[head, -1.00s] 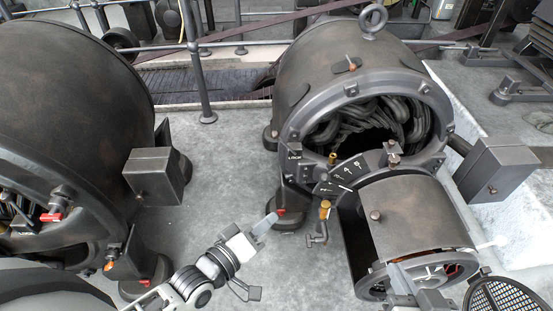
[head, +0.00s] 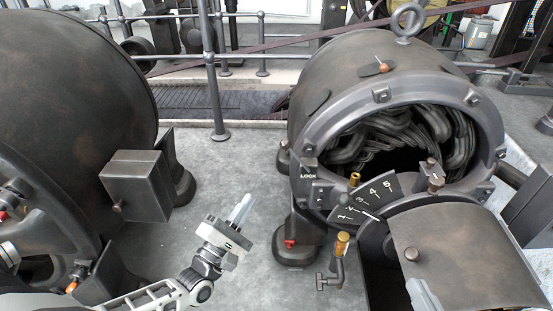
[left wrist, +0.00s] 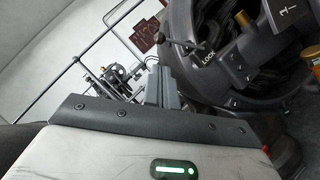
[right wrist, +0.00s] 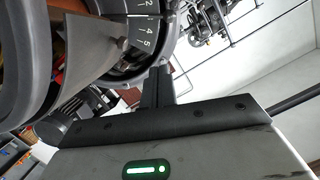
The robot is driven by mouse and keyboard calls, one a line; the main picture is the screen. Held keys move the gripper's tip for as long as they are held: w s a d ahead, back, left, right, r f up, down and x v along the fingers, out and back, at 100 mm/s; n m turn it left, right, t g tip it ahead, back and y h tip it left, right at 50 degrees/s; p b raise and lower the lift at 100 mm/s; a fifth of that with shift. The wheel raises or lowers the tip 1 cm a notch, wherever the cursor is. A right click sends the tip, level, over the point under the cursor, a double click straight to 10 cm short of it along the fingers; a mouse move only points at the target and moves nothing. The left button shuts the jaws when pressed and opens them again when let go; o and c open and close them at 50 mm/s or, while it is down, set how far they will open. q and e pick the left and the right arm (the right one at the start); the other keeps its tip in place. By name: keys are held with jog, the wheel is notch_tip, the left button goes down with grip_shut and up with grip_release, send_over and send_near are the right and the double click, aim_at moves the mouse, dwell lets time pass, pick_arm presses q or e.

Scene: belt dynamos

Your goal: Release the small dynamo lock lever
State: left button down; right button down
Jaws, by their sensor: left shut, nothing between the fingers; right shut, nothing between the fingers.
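The small dynamo (head: 310,120) stands at the right of the head view, its open round end facing me. A LOCK plate (head: 308,172) sits on its rim, beside a brass knob (head: 355,180) on a short stem; I cannot tell surely whether this is the lock lever's handle. The left wrist view shows the LOCK plate (left wrist: 207,54) and brass knob (left wrist: 241,19) beyond my left gripper. My left gripper (head: 242,208) is shut and empty, left of the dynamo's foot and apart from it. My right gripper (right wrist: 157,85) is shut and empty, near the numbered scale (right wrist: 143,28).
A numbered scale (head: 365,200) and a brass-topped crank handle (head: 342,245) are below the brass knob. A curved cover (head: 465,245) juts out at the right. A large dynamo (head: 70,90) with a box (head: 135,185) stands left. Grey floor is clear between the machines.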

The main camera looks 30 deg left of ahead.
aim_at(283, 148)
pick_arm(q)
jog(key=b+x, duration=0.2)
jog(key=x, duration=1.1)
jog(key=shift+w, duration=0.35)
pick_arm(e)
jog(key=shift+w+a+r+m+y, duration=0.15)
jog(key=shift+a+r+m+y, duration=0.15)
jog(key=shift+r+m+y, duration=0.25)
pick_arm(q)
jog(key=shift+r, duration=0.1)
pick_arm(e)
jog(key=shift+r+t, duration=0.1)
jog(key=shift+t, duration=0.2)
